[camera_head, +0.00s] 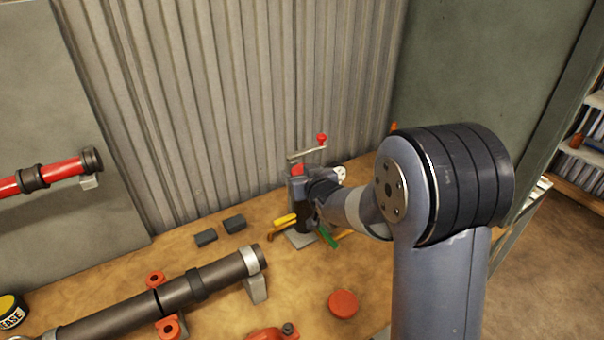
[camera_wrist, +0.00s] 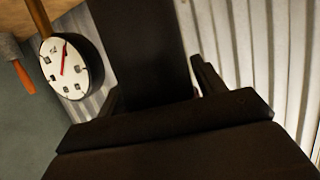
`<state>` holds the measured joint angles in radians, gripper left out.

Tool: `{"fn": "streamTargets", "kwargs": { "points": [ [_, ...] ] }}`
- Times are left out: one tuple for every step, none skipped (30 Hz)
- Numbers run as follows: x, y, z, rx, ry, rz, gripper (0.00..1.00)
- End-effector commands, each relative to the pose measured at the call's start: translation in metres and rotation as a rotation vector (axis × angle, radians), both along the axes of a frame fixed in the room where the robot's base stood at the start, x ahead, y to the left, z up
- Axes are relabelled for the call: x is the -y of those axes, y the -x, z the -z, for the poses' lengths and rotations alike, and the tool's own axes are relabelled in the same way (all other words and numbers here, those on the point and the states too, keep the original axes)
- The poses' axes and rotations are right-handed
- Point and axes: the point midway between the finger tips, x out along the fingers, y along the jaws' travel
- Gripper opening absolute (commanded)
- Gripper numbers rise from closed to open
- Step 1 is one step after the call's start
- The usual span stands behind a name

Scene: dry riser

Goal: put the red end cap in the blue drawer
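A red round cap (camera_head: 343,303), which looks like the end cap, lies flat on the tan worktop at the front centre of the head view. My gripper (camera_head: 318,190) is well behind it, up against the upright dark device with the crank. In the wrist view dark gripper parts (camera_wrist: 196,88) fill the middle. A broad dark shape stands between or beside them, and I cannot tell if it is held. My arm partly hides the gripper in the head view. No blue drawer shows in either view.
A crank with a red knob (camera_head: 321,138) and a white-faced gauge (camera_wrist: 64,66) are close to my gripper. Yellow and green handles (camera_head: 327,236) lie below it. Corrugated wall stands behind.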

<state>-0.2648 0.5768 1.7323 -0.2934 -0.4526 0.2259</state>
Motion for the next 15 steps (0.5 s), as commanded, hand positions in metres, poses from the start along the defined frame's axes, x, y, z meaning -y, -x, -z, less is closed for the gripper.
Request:
{"fn": "streamTargets", "kwargs": {
  "points": [
    [0.0000,-0.0001,-0.0006,0.000,0.000,0.000,0.70],
    [0.0000,-0.0001,-0.0007,0.000,0.000,0.000,0.72],
    [0.0000,-0.0001,-0.0007,0.000,0.000,0.000,0.75],
    [0.0000,-0.0001,-0.0007,0.000,0.000,0.000,0.78],
    [0.0000,-0.0001,-0.0007,0.000,0.000,0.000,0.80],
    [0.0000,-0.0001,-0.0007,0.000,0.000,0.000,0.82],
    [0.0000,-0.0001,-0.0007,0.000,0.000,0.000,0.82],
    [0.0000,-0.0001,-0.0007,0.000,0.000,0.000,0.82],
    [0.0000,-0.0001,-0.0007,0.000,0.000,0.000,0.82],
    [0.0000,-0.0001,-0.0007,0.000,0.000,0.000,0.82],
    [0.0000,-0.0001,-0.0007,0.000,0.000,0.000,0.82],
    [0.0000,0.0000,-0.0007,0.000,0.000,0.000,0.82],
    [0.0000,0.0000,-0.0007,0.000,0.000,0.000,0.82],
    [0.0000,0.0000,-0.0007,0.000,0.000,0.000,0.82],
    [0.0000,0.0000,-0.0008,0.000,0.000,0.000,0.82]
  ]
}}
